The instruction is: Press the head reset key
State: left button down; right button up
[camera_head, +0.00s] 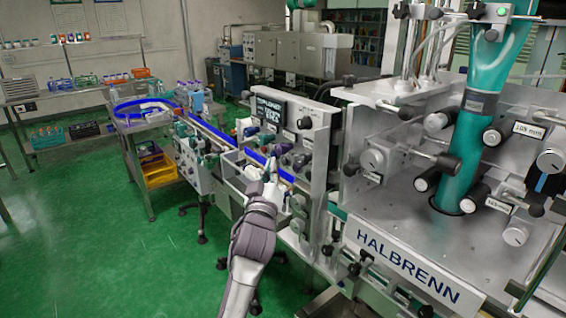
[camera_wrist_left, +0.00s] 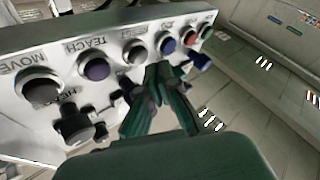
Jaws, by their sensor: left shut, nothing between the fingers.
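A light panel (camera_wrist_left: 60,62) fills the upper left of the left wrist view and carries a row of round push keys. They include a black key (camera_wrist_left: 40,88) by the label MOVE, a dark blue key (camera_wrist_left: 95,66) by the label TEACH, a dark key (camera_wrist_left: 135,51) and a blue key (camera_wrist_left: 167,43). I cannot surely tell which is the head reset key; the labels past TEACH are too small to read. My left gripper (camera_wrist_left: 163,72) is shut and empty, its green fingertips just below the blue key; contact cannot be told. The gripper also shows in the head view (camera_head: 268,172).
A machine marked HALBRENN (camera_head: 415,270) with a green column (camera_head: 465,150) fills the right. A conveyor with blue rails (camera_head: 205,125) runs back left to a round table (camera_head: 145,112). A black knob (camera_wrist_left: 78,128) sits below the keys. Green floor (camera_head: 110,240) is open at left.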

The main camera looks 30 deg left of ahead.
dwell(0.5)
pick_arm(q)
jog(key=shift+w+d, duration=0.2)
jog(key=shift+w, duration=0.2)
jog(key=shift+w+d+b, duration=0.15)
jog(key=shift+w+b, duration=0.2)
jog(key=shift+b, duration=0.05)
dwell(0.5)
dwell(0.4)
jog(key=shift+s+a+p, duration=0.3)
jog(key=shift+s+p, duration=0.1)
jog(key=shift+s, duration=0.35)
jog(key=s, duration=0.1)
jog(key=s+a+p, duration=0.1)
jog(key=s, duration=0.1)
jog(key=s+a+p, duration=0.1)
jog(key=shift+s, duration=0.35)
